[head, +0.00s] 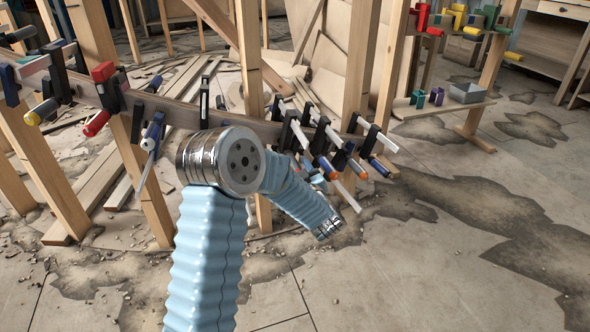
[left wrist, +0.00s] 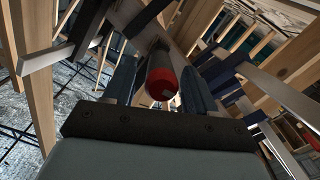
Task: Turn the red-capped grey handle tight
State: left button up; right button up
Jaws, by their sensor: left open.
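The handle with a red cap (left wrist: 162,82) and a grey body lies between the two dark fingers of my left gripper (left wrist: 158,66) in the left wrist view, its capped end facing the camera. The fingers are open, one on each side; I cannot tell whether either touches it. In the head view my blue-sleeved left arm reaches toward the clamps on the curved stringer, and its gripper is largely hidden behind the forearm. I cannot pick out this handle for sure there. My right gripper is not in view.
The curved wooden stringer (head: 180,112) carries several clamps, with orange-ended handles (head: 329,168) close to my forearm. Upright posts (head: 357,70) stand around it. A rack with coloured clamps and a grey box (head: 467,93) is at the right. The floor at front right is clear.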

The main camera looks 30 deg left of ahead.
pick_arm(q)
jog(key=shift+w+a, duration=0.35)
jog(key=shift+a, duration=0.05)
jog(key=shift+c, duration=0.2)
